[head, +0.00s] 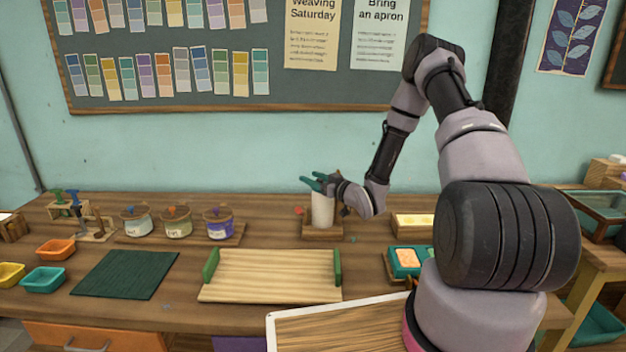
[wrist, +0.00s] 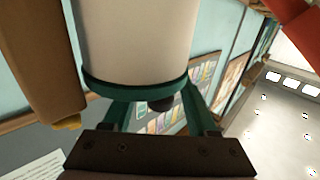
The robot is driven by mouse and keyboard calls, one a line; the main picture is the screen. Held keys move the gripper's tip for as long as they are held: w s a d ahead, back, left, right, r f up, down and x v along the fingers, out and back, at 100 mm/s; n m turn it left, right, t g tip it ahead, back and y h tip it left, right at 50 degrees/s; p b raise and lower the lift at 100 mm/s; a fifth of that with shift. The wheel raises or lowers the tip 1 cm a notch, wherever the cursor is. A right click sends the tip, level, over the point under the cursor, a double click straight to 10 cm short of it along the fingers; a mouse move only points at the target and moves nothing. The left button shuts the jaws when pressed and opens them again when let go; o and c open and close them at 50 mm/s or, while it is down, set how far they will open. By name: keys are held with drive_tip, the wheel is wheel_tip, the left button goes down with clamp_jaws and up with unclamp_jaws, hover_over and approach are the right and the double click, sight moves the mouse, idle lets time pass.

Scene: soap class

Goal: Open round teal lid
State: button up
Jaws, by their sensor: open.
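A cream cylindrical canister (head: 322,210) stands upright on a small wooden base near the back of the bench. It fills the upper middle of the wrist view (wrist: 135,40), where the picture appears turned over. A round teal lid (wrist: 130,90) rings the canister's end there, with a dark knob (wrist: 160,104) beside it. My gripper (head: 313,181) is at the canister's top, its teal fingers apart. In the wrist view my gripper (wrist: 160,110) has one finger on each side of the knob. Whether the fingers touch the lid cannot be told.
A light wooden tray (head: 270,275) with green handles lies in front of the canister. Several labelled jars (head: 178,222) stand on a board to the left. A dark green mat (head: 125,274) and small coloured trays (head: 43,280) lie further left. A small box (head: 413,224) stands right.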

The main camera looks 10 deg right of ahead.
clamp_jaws()
idle(1.3)
